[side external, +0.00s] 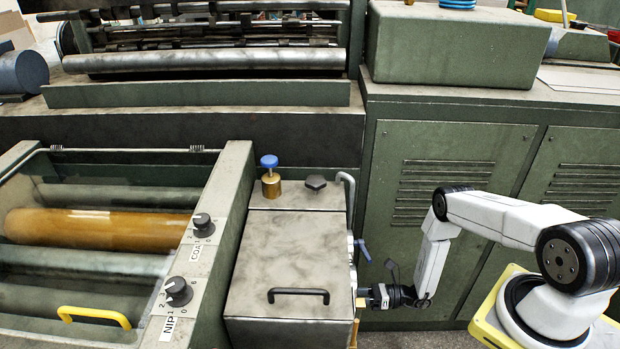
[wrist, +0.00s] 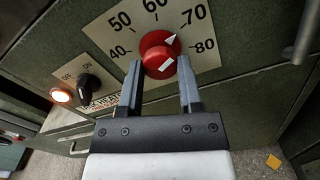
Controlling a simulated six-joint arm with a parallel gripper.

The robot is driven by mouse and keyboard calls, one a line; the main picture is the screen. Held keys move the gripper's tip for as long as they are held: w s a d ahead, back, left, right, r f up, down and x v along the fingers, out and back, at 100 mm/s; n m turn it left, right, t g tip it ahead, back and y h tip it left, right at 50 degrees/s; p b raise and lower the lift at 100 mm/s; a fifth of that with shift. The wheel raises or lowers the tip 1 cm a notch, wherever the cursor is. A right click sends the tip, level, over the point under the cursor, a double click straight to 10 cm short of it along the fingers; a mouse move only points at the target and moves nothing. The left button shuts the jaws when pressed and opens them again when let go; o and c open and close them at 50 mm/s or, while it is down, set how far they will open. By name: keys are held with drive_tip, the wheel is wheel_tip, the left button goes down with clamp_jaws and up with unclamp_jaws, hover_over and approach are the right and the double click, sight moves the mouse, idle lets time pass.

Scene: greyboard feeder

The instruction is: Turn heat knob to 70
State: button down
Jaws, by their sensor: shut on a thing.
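The red heat knob (wrist: 154,54) sits on a pale dial plate (wrist: 108,38) marked 40, 50, 60, 70 and 80 in the wrist view. A white pointer on the knob aims up and right, roughly at 70. A white bar also shows on its face. My gripper (wrist: 160,66) has one finger on each side of the knob and is shut on it. In the side view my gripper (side external: 368,297) is at the right side of the grey metal box (side external: 285,250). The knob cannot be made out there.
An OFF/ON switch (wrist: 84,88) and a glowing lamp (wrist: 60,95) are left of the dial. A metal handle (wrist: 304,35) is at the right. In the side view, a blue lever (side external: 363,250) sits just above my gripper. Floor shows below.

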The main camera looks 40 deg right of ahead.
drive_tip(key=shift+m, duration=0.3)
drive_tip(key=shift+c, duration=1.3)
unclamp_jaws()
drive_tip(key=shift+d, duration=0.1)
drive_tip(key=v, duration=0.7)
drive_tip(key=shift+s+d, duration=0.25)
drive_tip(key=shift+s, duration=0.1)
drive_tip(key=shift+r, duration=0.1)
